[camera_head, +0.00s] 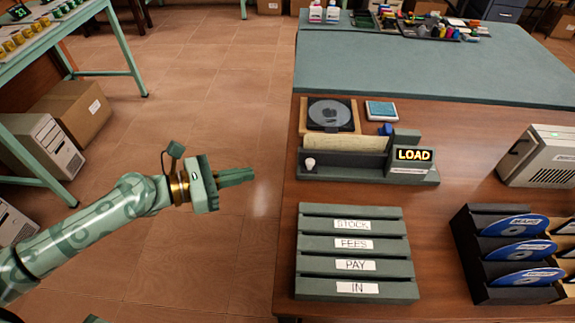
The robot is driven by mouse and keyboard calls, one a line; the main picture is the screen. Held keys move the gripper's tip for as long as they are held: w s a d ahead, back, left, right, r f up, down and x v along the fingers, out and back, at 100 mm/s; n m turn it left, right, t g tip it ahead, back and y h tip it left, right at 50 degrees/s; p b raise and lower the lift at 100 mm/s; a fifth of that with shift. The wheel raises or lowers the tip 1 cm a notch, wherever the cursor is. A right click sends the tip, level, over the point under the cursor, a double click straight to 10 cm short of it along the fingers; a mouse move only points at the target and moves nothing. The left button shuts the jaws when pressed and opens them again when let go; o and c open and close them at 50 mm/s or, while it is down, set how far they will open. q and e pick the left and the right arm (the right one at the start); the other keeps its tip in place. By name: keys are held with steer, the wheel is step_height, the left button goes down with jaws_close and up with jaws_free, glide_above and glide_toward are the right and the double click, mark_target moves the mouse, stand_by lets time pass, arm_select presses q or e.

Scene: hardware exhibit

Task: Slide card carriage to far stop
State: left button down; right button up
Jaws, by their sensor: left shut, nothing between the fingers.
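The card carriage device (345,160) is a low grey-green unit on the wooden table, with a cream card-like strip along it and a lit "LOAD" display (414,155) at its right end. A pale round knob (309,164) stands at its left end. My left gripper (252,175) is shut and empty over the floor, left of the table edge and apart from the device, its fingers pointing right. My right gripper is not in view.
A slotted rack (353,211) labelled STOCK, FEES, PAY and IN lies in front of the device. A disc holder (487,292) with blue discs stands at the right, below a beige box (541,157). A disc tray (304,115) and blue pad (381,111) sit behind.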

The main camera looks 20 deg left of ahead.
mark_target(307, 163)
arm_select(q)
steer(key=x, duration=1.1)
steer(key=shift+w+d, duration=0.1)
steer(key=shift+w+d+f, duration=0.1)
steer(key=shift+w+d, duration=0.2)
steer(key=shift+d, duration=0.1)
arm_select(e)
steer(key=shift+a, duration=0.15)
